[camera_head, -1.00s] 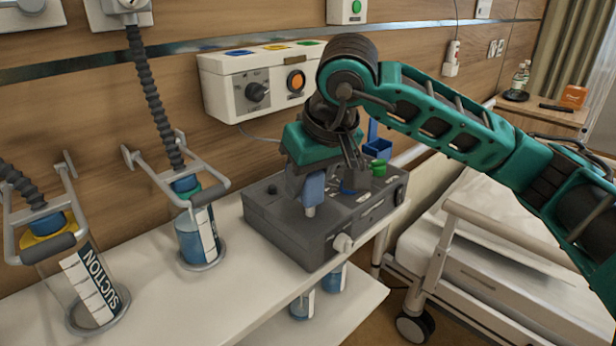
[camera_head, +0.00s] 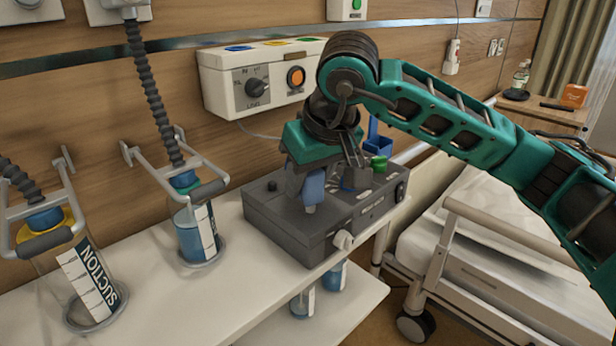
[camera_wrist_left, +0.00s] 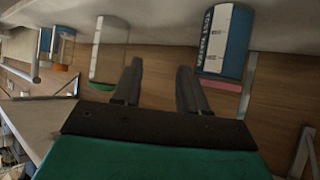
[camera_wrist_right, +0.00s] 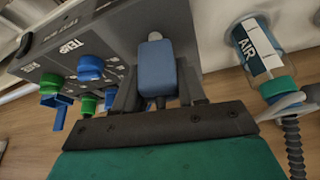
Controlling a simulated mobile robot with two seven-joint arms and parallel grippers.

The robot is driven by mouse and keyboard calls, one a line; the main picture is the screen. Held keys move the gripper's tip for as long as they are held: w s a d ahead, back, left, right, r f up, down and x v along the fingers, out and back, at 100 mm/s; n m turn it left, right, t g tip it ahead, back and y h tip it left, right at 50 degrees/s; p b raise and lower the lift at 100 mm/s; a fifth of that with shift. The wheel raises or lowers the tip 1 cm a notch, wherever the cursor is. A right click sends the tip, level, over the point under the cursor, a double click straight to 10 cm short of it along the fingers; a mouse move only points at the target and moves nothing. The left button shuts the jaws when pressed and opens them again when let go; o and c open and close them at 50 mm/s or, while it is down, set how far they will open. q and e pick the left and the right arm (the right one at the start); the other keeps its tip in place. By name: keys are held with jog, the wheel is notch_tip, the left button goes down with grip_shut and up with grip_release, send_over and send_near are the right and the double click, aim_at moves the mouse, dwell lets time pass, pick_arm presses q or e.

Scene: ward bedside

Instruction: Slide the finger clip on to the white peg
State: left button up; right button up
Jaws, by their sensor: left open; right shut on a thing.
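The blue finger clip (camera_head: 313,187) is held in my right gripper (camera_head: 324,178) over the near part of the dark grey box. It shows between the right fingers in the right wrist view (camera_wrist_right: 155,70). The white peg (camera_wrist_right: 155,36) shows as a pale tip at the clip's far end there. I cannot tell how far the clip is on the peg. My left gripper (camera_wrist_left: 160,66) is open and empty; it is outside the head view.
Blue and green fittings (camera_wrist_right: 90,68) sit beside the clip. The bed (camera_head: 470,250) is right.

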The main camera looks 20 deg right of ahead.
pick_arm(q)
jog(key=shift+w+r, duration=0.1)
jog(key=shift+w, duration=0.15)
jog(key=shift+f+b, duration=0.4)
jog(key=shift+b, duration=0.1)
pick_arm(e)
jog(key=shift+f, duration=0.45)
pick_arm(q)
jog(key=shift+s+f, duration=0.1)
jog(key=shift+f, duration=0.25)
pick_arm(e)
jog(key=shift+f, duration=0.3)
pick_arm(q)
jog(key=shift+s+d, duration=0.1)
jog(key=shift+s, duration=0.05)
jog(key=shift+f+b, duration=0.2)
jog(key=shift+b, duration=0.2)
jog(key=shift+w+r, duration=0.15)
jog(key=shift+w, duration=0.05)
pick_arm(e)
jog(key=shift+f, duration=0.15)
